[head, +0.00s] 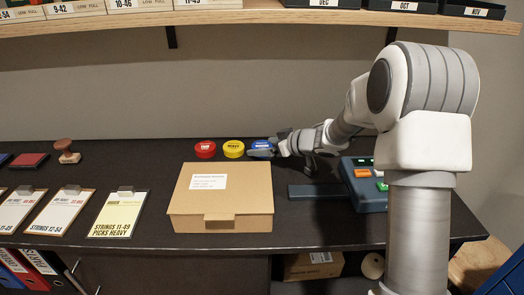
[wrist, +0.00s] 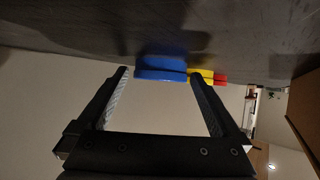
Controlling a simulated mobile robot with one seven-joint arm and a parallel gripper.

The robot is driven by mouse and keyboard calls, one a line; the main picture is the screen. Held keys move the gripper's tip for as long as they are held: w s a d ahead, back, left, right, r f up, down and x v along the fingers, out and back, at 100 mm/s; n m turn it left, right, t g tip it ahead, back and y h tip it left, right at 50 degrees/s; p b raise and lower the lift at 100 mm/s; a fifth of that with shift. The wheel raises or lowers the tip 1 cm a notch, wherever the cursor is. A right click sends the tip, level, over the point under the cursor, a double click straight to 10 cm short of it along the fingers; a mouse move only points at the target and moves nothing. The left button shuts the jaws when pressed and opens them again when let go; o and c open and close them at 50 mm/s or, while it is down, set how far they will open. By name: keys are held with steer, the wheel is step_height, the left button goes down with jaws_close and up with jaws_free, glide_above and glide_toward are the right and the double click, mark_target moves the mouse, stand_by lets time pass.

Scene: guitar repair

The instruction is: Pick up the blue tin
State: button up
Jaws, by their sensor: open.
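The blue tin (head: 262,146) stands at the back of the dark counter, at the right end of a row with a yellow tin (head: 233,149) and a red tin (head: 205,149). My gripper (head: 268,149) is at the blue tin from the right and partly covers it. In the wrist view the blue tin (wrist: 161,67) shows just beyond and between the fingertips of my open gripper (wrist: 160,76). The yellow tin (wrist: 205,75) and the red tin (wrist: 220,79) show behind it. Nothing is visibly held. Whether a finger touches the tin I cannot tell.
A cardboard box (head: 222,205) stands on the counter in front of the tins. A blue-grey device with coloured buttons (head: 367,185) is to the right, beside a dark flat bar (head: 315,192). Clipboards (head: 63,212) lie at the left. A wooden shelf (head: 230,17) runs above.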

steer(key=c, duration=1.2)
